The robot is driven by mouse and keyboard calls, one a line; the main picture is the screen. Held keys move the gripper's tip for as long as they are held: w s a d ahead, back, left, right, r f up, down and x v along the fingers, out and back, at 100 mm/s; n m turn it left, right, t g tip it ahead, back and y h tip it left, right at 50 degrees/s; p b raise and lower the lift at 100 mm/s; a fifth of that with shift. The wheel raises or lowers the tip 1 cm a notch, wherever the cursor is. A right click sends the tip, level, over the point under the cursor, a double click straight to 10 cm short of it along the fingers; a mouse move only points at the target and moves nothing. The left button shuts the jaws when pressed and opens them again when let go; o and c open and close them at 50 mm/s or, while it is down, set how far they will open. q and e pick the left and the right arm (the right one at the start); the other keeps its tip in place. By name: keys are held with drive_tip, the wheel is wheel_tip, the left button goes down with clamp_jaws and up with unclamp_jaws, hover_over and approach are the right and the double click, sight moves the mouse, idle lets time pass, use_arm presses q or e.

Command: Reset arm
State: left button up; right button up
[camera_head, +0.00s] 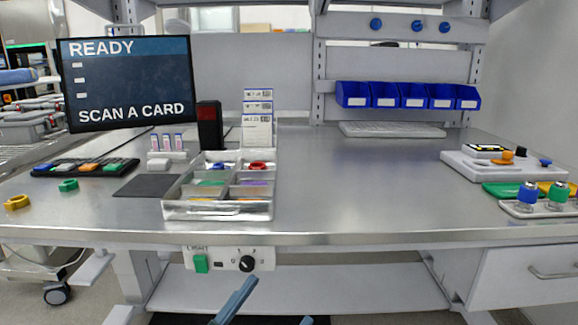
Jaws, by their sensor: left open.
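My left gripper (279,300) shows at the bottom edge of the head view, below the front edge of the workbench (350,190). Its two blue-grey fingers stand apart with nothing between them. Only the fingers show; the rest of the gripper and the arm are cut off by the frame. The gripper appears clear of the bench. My right gripper is not in view.
A divided tray (218,210) stands near the front edge, with a control box (228,260) below it. A monitor (128,82) reads "READY, SCAN A CARD". Blue bins (408,95) hang behind. A fixture (490,165) stands right. The bench's middle is bare.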

use_arm(q)
drive_tip(key=s+a+f+n+g+y, duration=0.2)
drive_tip(key=s+a+f+n+y, duration=0.35)
drive_tip(key=f, duration=0.45)
drive_tip(key=s+a+f+n+g+y, duration=0.25)
drive_tip(key=a+f+n+y, duration=0.25)
drive_tip(key=a+f+y, duration=0.3)
drive_tip(key=r+g+p, duration=0.1)
drive_tip(key=p, duration=0.5)
drive_tip(key=d+r+p, duration=0.1)
drive_tip(key=p, duration=0.5)
drive_tip(key=r+g+y+p, duration=0.1)
drive_tip(key=p, duration=0.6)
drive_tip(key=shift+w+d+r+g, duration=0.25)
drive_tip(key=shift+d+r+g, duration=0.1)
drive_tip(key=shift+d, duration=0.05)
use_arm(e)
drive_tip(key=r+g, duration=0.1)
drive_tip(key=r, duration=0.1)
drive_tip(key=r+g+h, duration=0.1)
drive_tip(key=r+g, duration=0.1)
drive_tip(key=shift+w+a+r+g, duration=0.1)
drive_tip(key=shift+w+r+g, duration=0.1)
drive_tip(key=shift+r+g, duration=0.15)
